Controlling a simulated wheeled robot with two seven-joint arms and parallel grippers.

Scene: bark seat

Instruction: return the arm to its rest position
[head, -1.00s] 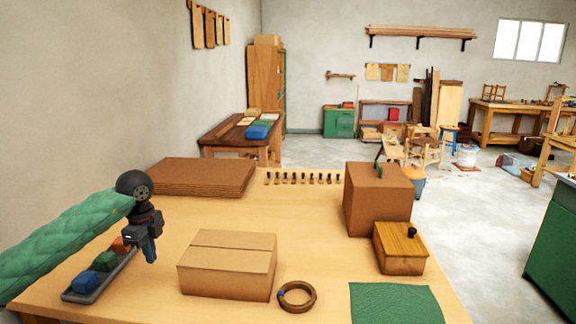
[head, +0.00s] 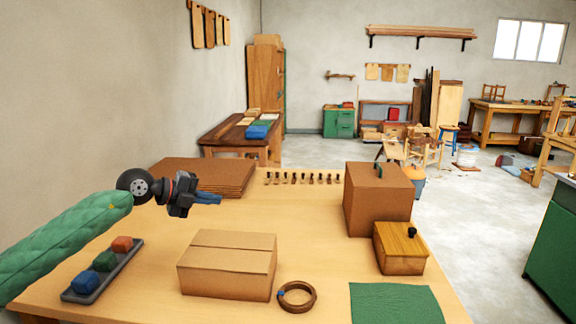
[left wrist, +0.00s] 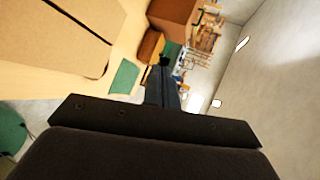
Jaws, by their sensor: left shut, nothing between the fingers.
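My left arm, in a green quilted sleeve, comes in from the left in the head view. Its gripper (head: 208,198) is raised above the table, pointing right, between the stack of brown sheets and the closed cardboard box. The blue fingers are shut and empty. They also show in the left wrist view (left wrist: 163,85), with the cardboard box (left wrist: 75,30) at upper left. My right gripper is not in view.
A tray (head: 108,284) with red, green and blue blocks lies at left. The cardboard box (head: 228,268), a brown ring (head: 297,297), a green cloth (head: 395,303), a wooden box (head: 400,250) and a tall brown block (head: 375,205) stand on the table (head: 330,250). Brown sheets (head: 190,172) are stacked behind.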

